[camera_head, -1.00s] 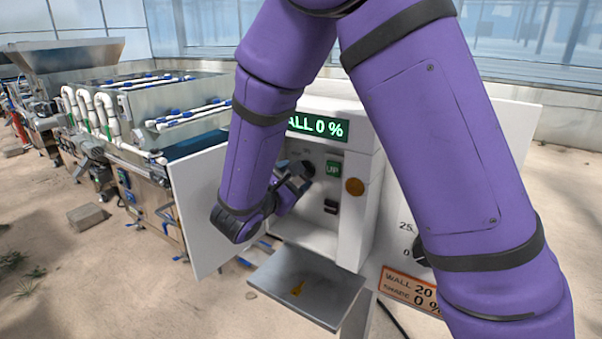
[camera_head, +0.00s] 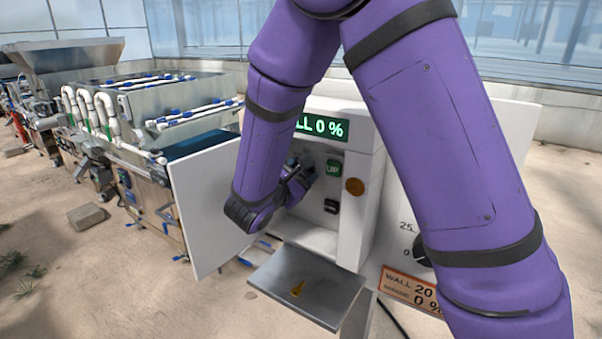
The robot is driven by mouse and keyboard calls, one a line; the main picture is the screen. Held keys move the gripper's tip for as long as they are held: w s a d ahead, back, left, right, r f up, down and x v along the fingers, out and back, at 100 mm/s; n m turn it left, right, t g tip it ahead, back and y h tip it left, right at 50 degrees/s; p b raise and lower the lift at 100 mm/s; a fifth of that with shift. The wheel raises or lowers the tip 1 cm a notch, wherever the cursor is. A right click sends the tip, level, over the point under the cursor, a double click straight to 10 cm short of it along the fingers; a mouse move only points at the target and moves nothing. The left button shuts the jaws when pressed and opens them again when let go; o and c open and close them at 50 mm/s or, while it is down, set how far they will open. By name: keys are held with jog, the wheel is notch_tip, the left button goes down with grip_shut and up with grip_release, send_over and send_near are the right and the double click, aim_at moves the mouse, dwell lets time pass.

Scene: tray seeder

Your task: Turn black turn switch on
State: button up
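My gripper (camera_head: 302,178) is inside the open white control box (camera_head: 352,225), close to its panel and left of the green UP button (camera_head: 333,169). A dark shape at its fingertips may be the black turn switch, but the fingers and the switch blend together. I cannot tell whether they touch or whether the fingers are open or shut. My purple arm hides the panel's left part. Another black knob (camera_head: 421,252) shows partly behind my arm, beside the marks 25 and 0.
A black switch (camera_head: 331,206) sits below the UP button, with a round brown button (camera_head: 354,187) to the right. The display (camera_head: 321,127) reads 0 %. The open white door (camera_head: 205,215) stands left; a grey shelf (camera_head: 325,300) juts out below.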

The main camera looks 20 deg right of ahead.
jog(key=shift+m, duration=0.3)
jog(key=m, duration=0.5)
jog(key=shift+s+f+m, duration=0.1)
jog(key=shift+m, duration=0.2)
jog(key=m, duration=0.5)
jog(key=shift+f+m, duration=0.15)
jog(key=shift+m, duration=0.15)
jog(key=o, duration=0.7)
jog(key=shift+c, duration=0.2)
jog(key=v, duration=1)
jog(key=shift+s+a, duration=0.25)
jog(key=shift+a, duration=0.05)
